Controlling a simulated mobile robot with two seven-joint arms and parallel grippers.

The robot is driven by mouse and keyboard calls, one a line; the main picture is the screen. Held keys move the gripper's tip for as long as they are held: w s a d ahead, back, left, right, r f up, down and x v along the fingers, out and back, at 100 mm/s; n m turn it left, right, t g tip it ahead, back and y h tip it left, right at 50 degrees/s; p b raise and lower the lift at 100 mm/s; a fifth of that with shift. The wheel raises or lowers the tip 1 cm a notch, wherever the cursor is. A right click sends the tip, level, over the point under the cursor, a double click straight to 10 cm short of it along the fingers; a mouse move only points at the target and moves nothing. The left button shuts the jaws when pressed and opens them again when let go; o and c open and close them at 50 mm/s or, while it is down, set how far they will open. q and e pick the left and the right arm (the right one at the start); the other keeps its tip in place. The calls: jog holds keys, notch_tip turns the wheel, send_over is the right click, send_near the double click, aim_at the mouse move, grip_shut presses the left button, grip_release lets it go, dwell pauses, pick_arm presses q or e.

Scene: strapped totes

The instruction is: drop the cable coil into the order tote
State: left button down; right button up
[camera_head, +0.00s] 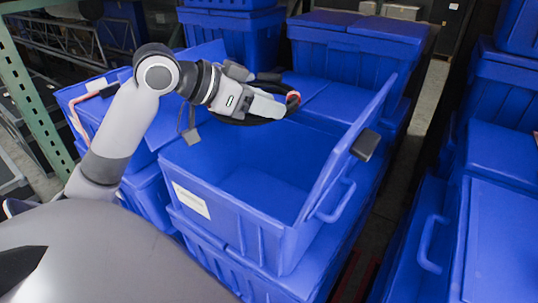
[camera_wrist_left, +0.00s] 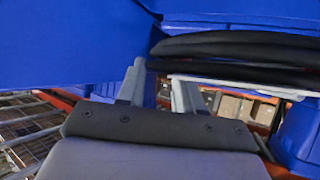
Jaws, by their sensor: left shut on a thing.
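The cable coil (camera_head: 252,120) is black, with a small red part at its right end. My left gripper (camera_head: 275,106) is shut on the coil and holds it above the back part of the open blue order tote (camera_head: 255,218). In the left wrist view the black loops of the coil (camera_wrist_left: 235,48) show at the upper right, beyond the fingers of my left gripper (camera_wrist_left: 158,80). The tote has a white label on its front, and its right flap stands up. The part of its floor that shows looks empty. My right gripper is not in view.
Closed blue totes (camera_head: 355,45) stand behind the open one. More blue totes (camera_head: 500,205) stand at the right, across a narrow aisle (camera_head: 425,110). A green rack post (camera_head: 35,110) is at the left. The raised flap (camera_head: 345,150) edges the tote's right side.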

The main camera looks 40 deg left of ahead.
aim_at(246, 127)
pick_arm(q)
jog(key=shift+s+f, duration=0.1)
jog(key=shift+f, duration=2.7)
jog(key=c, duration=0.7)
grip_release()
jog(key=shift+o, duration=0.2)
jog(key=shift+f, duration=0.1)
jog(key=shift+b+v, duration=0.55)
jog(key=shift+v, duration=3.1)
jog(key=shift+s, duration=0.1)
